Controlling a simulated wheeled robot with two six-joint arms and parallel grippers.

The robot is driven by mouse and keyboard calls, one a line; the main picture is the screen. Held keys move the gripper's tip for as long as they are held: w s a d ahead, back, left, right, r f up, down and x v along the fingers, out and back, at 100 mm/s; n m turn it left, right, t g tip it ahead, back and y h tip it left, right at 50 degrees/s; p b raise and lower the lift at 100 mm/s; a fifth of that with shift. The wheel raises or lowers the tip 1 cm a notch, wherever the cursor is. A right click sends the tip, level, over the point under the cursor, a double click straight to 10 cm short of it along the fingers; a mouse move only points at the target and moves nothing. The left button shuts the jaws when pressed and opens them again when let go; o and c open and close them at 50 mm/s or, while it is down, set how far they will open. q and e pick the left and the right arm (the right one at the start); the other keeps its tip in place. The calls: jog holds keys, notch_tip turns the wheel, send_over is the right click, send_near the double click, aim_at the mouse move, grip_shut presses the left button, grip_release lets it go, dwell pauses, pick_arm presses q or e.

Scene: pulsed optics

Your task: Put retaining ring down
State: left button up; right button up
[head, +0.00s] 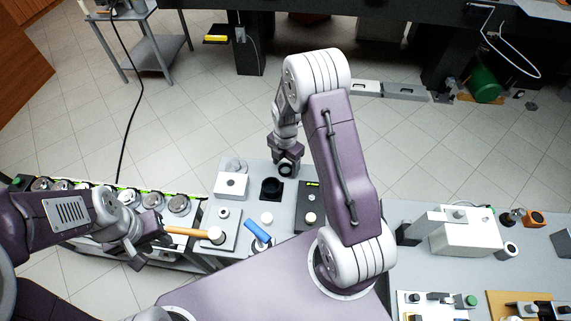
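My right gripper (286,158) points down over the far edge of the grey bench, its arm reaching across the middle of the head view. A small dark ring shows at its fingertips, which I take to be the retaining ring (286,170); the fingers appear shut on it, though they are small and dark. A black block with a round opening (272,188) sits just below and left of it in the picture. My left gripper (160,235) is at the left of the bench, at the end of an orange-handled tool (188,231), and appears shut on it.
A white block (232,185), a blue piece (257,233) and a dark panel with a green display (309,205) stand close by on the bench. A rack of round metal parts (179,204) is at left. A white instrument (465,235) stands on the right bench.

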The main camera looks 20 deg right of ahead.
aim_at(285, 168)
notch_tip(285, 168, up, 12)
jog(key=s+a+m, duration=0.2)
jog(key=s+m, duration=0.5)
jog(key=m, duration=0.4)
jog(key=s+a+m+t, duration=0.1)
jog(key=s+a+m, duration=0.2)
jog(key=s+m, duration=0.4)
jog(key=m, duration=0.5)
jog(key=shift+s+r+p, duration=0.15)
jog(key=shift+r+p, duration=0.2)
